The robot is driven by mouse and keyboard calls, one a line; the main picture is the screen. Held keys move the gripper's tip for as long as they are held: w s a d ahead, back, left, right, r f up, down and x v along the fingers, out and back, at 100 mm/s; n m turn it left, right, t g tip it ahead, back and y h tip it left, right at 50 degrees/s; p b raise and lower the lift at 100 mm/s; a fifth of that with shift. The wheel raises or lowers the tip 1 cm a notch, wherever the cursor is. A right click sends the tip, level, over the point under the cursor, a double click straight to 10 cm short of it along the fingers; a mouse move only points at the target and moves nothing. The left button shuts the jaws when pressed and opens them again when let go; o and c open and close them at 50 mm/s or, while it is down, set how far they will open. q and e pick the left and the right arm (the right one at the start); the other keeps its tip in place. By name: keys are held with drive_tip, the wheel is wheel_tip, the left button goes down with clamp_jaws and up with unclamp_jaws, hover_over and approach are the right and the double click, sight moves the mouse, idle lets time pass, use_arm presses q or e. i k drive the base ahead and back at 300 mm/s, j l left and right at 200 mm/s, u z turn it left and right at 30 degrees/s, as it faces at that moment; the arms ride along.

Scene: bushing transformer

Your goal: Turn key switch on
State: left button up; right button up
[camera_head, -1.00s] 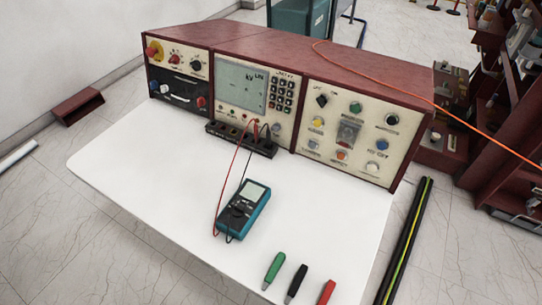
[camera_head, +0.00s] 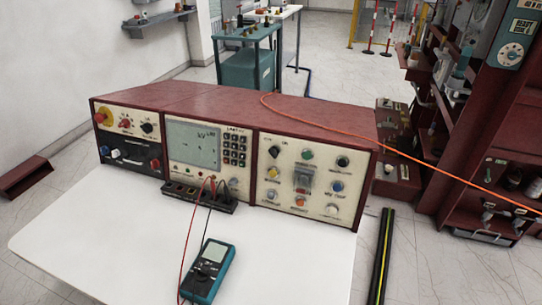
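A dark red control console (camera_head: 215,103) stands at the back of the white table. Its right panel (camera_head: 290,195) has several coloured buttons and a black knob-like switch (camera_head: 274,152) at the upper left, with small lettering beside it that looks like OFF and ON. I cannot tell for sure which position it points to. The middle panel has a grey screen (camera_head: 194,143) and a keypad (camera_head: 236,150). The left panel has a red knob on yellow (camera_head: 100,117). Neither of my grippers is in view.
A teal multimeter (camera_head: 209,270) with red and black leads lies on the white table (camera_head: 90,235) in front of the console. An orange cable (camera_head: 400,153) runs over the console's right side. Dark red equipment (camera_head: 470,150) stands at the right.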

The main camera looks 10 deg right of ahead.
sight(273, 153)
drive_tip(key=j, duration=0.65)
drive_tip(key=k+j, duration=0.15)
drive_tip(key=j, duration=0.55)
drive_tip(key=u, duration=0.05)
